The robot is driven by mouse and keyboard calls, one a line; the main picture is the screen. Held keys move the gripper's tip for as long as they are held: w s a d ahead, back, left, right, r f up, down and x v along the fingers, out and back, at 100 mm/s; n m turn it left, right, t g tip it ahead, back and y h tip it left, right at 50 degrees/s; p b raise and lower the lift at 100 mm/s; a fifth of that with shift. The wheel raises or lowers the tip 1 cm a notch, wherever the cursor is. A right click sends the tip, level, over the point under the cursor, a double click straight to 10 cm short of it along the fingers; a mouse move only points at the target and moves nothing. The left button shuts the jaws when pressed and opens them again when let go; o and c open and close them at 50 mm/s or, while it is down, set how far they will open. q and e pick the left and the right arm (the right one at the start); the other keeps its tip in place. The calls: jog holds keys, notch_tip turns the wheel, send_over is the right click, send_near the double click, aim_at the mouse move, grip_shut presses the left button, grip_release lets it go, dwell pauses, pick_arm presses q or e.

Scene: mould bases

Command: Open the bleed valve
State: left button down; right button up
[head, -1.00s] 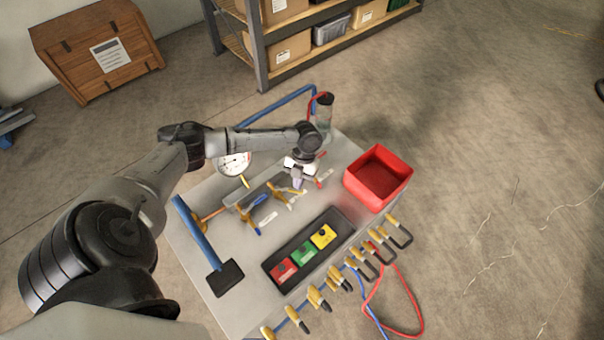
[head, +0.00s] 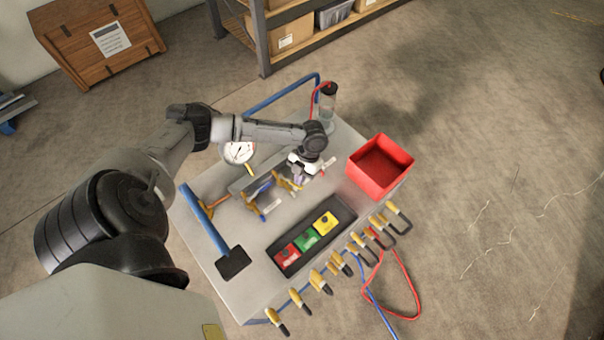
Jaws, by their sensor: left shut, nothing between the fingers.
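The valve manifold (head: 243,186) is a grey block with brass valves on the bench (head: 216,213). A brass valve with a blue lever (head: 264,187) sits at its left part, and another brass valve (head: 284,183) is beside it. I cannot tell from the view which one is the bleed valve. My left gripper (head: 296,182) is shut and empty, pointing down over the right part of the manifold. It hides the valve there, and I cannot tell whether it touches a lever. My right gripper is not in view.
A pressure gauge (head: 239,152) stands behind the manifold. Several clamps (head: 320,282) line the front edge, with red and blue hoses.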

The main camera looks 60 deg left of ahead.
pick_arm(q)
jog(key=shift+s+d+p, duration=0.3)
jog(key=shift+s, duration=0.05)
dwell(0.7)
jog(key=shift+f, duration=0.1)
dwell(0.7)
dwell(0.6)
jog(key=shift+r+p, duration=0.3)
jog(key=shift+r, duration=0.05)
jog(key=p+v, duration=0.5)
jog(key=v, duration=0.4)
jog(key=shift+w+r+p, duration=0.2)
jog(key=shift+r+p, duration=0.05)
jog(key=shift+p, duration=0.15)
